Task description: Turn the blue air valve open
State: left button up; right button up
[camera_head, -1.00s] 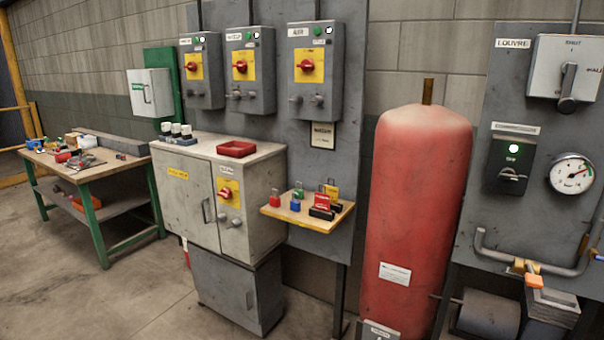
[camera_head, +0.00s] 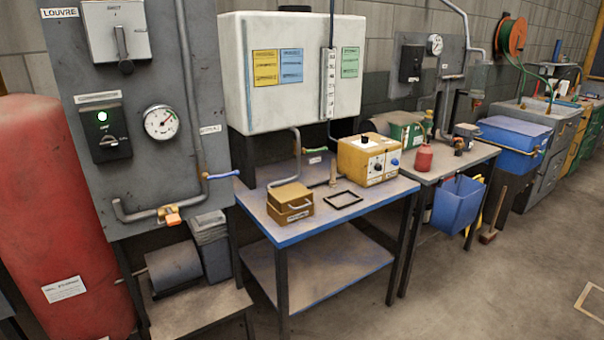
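A blue valve lever (camera_head: 224,174) sticks out to the right from a grey pipe at the right edge of the grey panel (camera_head: 90,185). It lies roughly horizontal, below a small label (camera_head: 210,130). A round gauge (camera_head: 160,122) is on the panel. Neither of my grippers is in view.
A red cylinder (camera_head: 55,220) stands at the left. A blue-edged workbench (camera_head: 260,225) with a yellow control box (camera_head: 368,160) stands right of the panel. A low bench (camera_head: 195,312) is below the panel. Open floor (camera_head: 500,280) lies at the right.

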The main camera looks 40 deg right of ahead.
aim_at(223, 175)
jog(key=k+l+z, duration=0.1)
jog(key=z, duration=0.75)
jog(key=i+l+u, duration=0.45)
jog(key=l, duration=0.15)
jog(key=i+l+u, duration=0.2)
jog(key=l, duration=0.15)
